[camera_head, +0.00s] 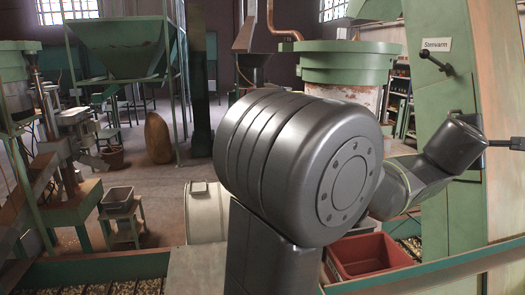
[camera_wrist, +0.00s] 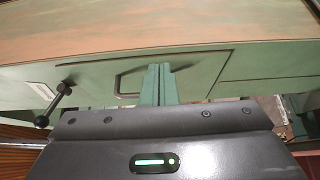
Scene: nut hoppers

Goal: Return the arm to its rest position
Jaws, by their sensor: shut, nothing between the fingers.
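My arm fills the middle of the head view, with its large grey joint in front. My gripper (camera_head: 508,143) is at the right edge of the head view, partly cut off, in front of the green panelled machine (camera_head: 445,105). In the wrist view my gripper (camera_wrist: 158,72) shows its two fingers side by side and touching. Nothing is between them. A green panel (camera_wrist: 215,75) lies beyond the fingertips. I cannot tell the exact gap to it.
A black lever (camera_head: 437,62) sticks out of the machine; a lever (camera_wrist: 58,98) also shows in the wrist view. A red bin (camera_head: 385,268) stands below my arm. A green hopper (camera_head: 122,55) stands behind, left. A grey bin (camera_head: 117,196) sits on a stand, with open floor nearby.

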